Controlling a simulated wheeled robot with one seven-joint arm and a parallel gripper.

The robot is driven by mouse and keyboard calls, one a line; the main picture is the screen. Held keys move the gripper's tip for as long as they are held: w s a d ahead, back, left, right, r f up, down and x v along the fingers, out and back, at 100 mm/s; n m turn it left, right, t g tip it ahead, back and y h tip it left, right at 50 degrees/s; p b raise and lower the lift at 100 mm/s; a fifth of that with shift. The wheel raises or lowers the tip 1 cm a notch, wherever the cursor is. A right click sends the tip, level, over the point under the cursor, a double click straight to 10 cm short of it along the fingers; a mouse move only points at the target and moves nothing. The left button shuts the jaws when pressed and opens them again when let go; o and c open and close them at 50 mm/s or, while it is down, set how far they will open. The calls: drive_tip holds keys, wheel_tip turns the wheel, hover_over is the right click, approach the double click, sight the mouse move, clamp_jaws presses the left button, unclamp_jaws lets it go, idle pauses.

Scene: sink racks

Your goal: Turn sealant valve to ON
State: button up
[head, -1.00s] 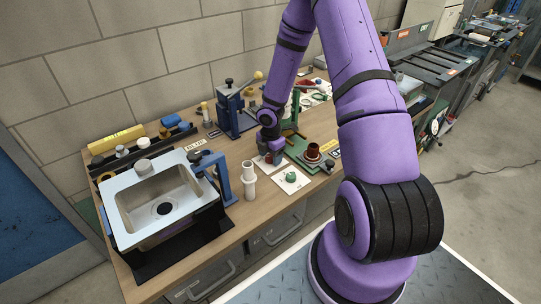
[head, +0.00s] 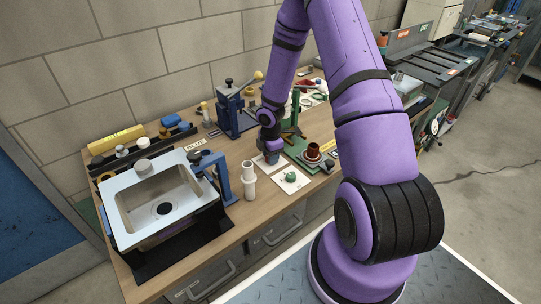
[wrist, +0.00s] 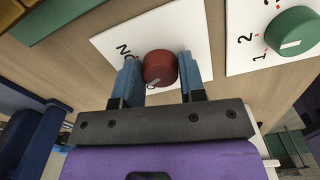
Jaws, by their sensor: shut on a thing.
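A round red knob (wrist: 160,68) with a pale pointer mark sits on a white plate (wrist: 195,22) in the wrist view. Upside-down "ON" lettering shows on the plate left of the knob. Other lettering below it is mostly hidden by my gripper. The knob's pointer mark lies on its lower left side. My gripper (wrist: 160,78) is shut on the red knob, one blue finger on each side. In the head view my gripper (head: 270,158) is down at the plate and covers the knob.
A green knob (wrist: 292,30) on a numbered white plate stands close on the right in the wrist view. The sink rack (head: 122,212), a white cylinder (head: 249,180), a blue press (head: 230,115) and a brown-red cylinder on a flange (head: 313,152) stand around on the bench.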

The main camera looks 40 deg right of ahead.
drive_tip(key=m, duration=0.6)
drive_tip(key=shift+a, duration=0.1)
drive_tip(key=m, duration=0.6)
drive_tip(key=shift+s+m, duration=0.1)
drive_tip(key=shift+m, duration=0.2)
idle(0.3)
drive_tip(key=o, duration=0.9)
wheel_tip(320, 180, up, 11)
drive_tip(key=shift+f, duration=0.1)
idle(0.4)
